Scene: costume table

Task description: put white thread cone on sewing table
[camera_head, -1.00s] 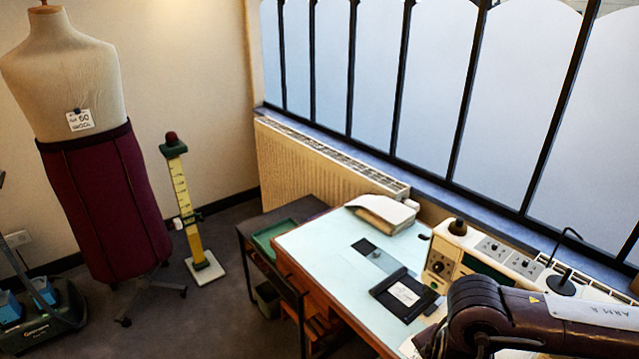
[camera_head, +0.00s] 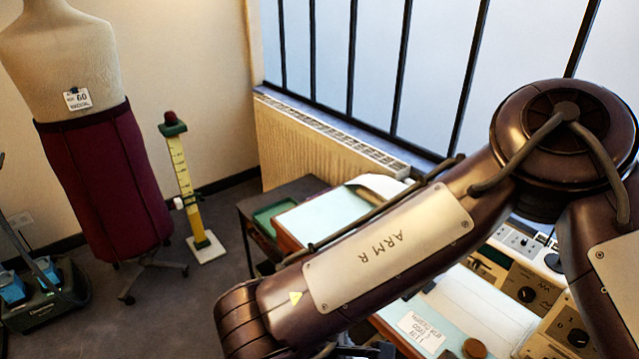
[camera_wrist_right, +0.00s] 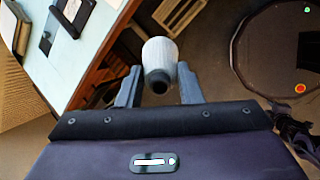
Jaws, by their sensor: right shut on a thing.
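A white thread cone (camera_wrist_right: 160,50) is between the two fingers of my right gripper (camera_wrist_right: 158,80) in the right wrist view. The fingers are shut on it, and its dark hollow end faces the wrist camera. The sewing table (camera_head: 300,218) has a pale blue top and is partly hidden behind my right arm in the head view. Its top also shows at upper left in the right wrist view (camera_wrist_right: 52,78), to the left of the cone and apart from it. My right gripper is hidden in the head view. My left gripper is not in view.
A white card (camera_head: 420,328) lies on the top. A yellow measuring stand (camera_head: 185,190) and a dress form in a maroon skirt (camera_head: 105,190) stand on the floor at left. A dark round-edged object (camera_wrist_right: 240,75) is right of the cone.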

